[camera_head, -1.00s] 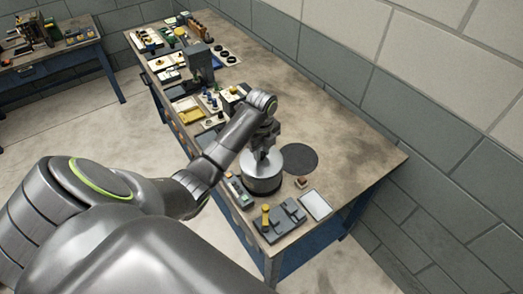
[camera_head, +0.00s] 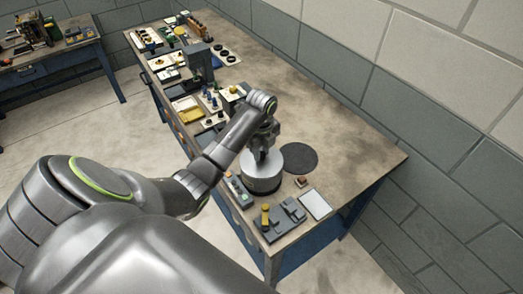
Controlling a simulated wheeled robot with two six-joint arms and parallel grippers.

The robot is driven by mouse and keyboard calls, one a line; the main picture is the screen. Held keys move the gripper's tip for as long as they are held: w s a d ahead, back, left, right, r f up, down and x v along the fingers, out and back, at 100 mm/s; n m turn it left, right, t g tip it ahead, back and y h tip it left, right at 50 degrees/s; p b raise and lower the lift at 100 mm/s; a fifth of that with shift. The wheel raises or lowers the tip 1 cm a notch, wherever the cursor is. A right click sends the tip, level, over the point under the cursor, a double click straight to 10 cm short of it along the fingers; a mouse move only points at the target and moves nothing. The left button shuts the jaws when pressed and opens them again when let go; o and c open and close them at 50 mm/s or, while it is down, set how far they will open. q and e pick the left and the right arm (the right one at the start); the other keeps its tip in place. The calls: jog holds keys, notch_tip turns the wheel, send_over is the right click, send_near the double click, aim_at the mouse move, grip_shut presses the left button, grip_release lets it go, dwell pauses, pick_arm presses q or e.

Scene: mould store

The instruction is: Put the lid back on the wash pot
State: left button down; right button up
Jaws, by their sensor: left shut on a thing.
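The wash pot (camera_head: 262,184) is a round grey metal pot near the front right end of the workbench. Its pale lid (camera_head: 260,167) is at the pot's top, under my left gripper (camera_head: 261,154). My left gripper points down and is shut on the lid. The lid looks level over the pot's mouth, but I cannot tell whether it is fully seated. The gripper and wrist hide part of the lid's far side. My right gripper is not in view.
A dark round mat (camera_head: 299,158) lies just right of the pot. A grey block fixture (camera_head: 276,221) and a pale flat plate (camera_head: 315,204) lie in front. Tools and trays crowd the bench's far left part. The right side of the bench (camera_head: 350,150) is clear.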

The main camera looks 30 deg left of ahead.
pick_arm(q)
jog(key=c, duration=0.6)
grip_release()
jog(key=shift+c, duration=0.5)
grip_shut()
dwell(0.7)
jog(key=shift+s+f, duration=0.1)
dwell(0.7)
